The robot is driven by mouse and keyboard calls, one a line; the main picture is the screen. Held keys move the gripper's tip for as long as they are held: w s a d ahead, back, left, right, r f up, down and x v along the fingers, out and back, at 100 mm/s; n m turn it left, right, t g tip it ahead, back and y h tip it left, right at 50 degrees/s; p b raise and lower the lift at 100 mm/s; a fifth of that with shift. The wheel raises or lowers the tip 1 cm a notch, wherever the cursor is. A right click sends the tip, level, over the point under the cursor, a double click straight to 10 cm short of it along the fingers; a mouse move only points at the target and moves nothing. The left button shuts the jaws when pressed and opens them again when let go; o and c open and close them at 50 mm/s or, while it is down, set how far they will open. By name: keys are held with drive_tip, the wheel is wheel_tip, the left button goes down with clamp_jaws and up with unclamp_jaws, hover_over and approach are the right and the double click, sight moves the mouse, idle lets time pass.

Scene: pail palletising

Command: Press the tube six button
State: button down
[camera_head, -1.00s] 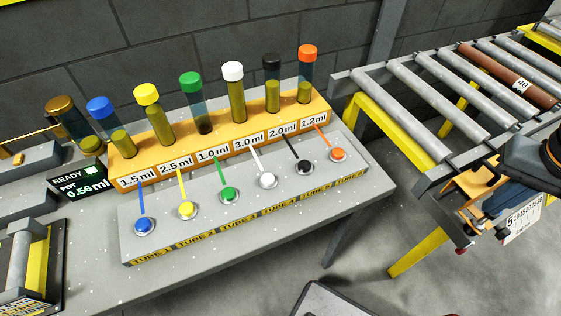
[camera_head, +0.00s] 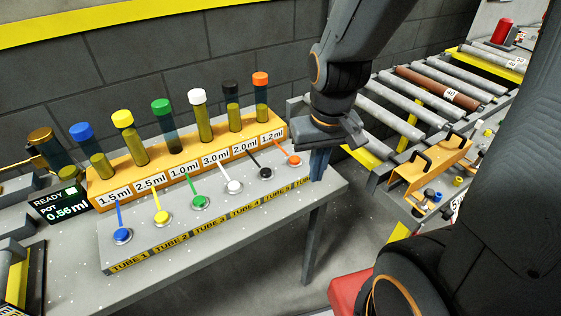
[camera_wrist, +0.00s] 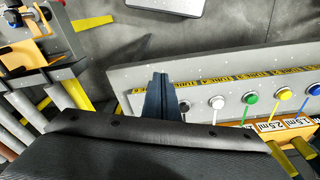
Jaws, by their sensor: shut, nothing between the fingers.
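The tube six button (camera_head: 294,160) is orange, at the right end of the grey button panel (camera_head: 215,232). An orange line joins it to the 1.2 ml label below the orange-capped tube (camera_head: 261,98). My gripper (camera_head: 318,178) is shut and empty, fingers pointing down, just right of the orange button at the panel's right end. I cannot tell how high the fingertips are above the panel. In the wrist view my fingers (camera_wrist: 161,82) cover the panel's end and hide the orange button; the black button (camera_wrist: 184,106) shows beside them.
Blue, yellow, green, white and black buttons line the panel to the left. The capped tubes stand in an orange rack (camera_head: 190,157) behind. A display (camera_head: 58,202) reads READY, POT 0.56 ml. A roller conveyor (camera_head: 400,110) and an orange handled carrier (camera_head: 430,162) are at the right.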

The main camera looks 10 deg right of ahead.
drive_tip(key=r+n+t+h+p, duration=0.1)
drive_tip(key=n+t+h+p, duration=0.45)
drive_tip(key=n, duration=2.75)
hover_over(292, 161)
drive_tip(key=p, duration=0.2)
drive_tip(key=g+h, duration=0.2)
drive_tip(key=h, duration=0.1)
drive_tip(key=shift+w+r+y, duration=0.1)
drive_tip(key=shift+r+y, duration=0.1)
drive_tip(key=shift+y, duration=0.05)
drive_tip(key=shift+f+g, duration=0.1)
drive_tip(key=shift+g, duration=0.15)
wheel_tip(292, 161, down, 9)
drive_tip(key=b, duration=0.8)
drive_tip(key=shift+r, duration=0.2)
drive_tip(key=shift+f, duration=0.45)
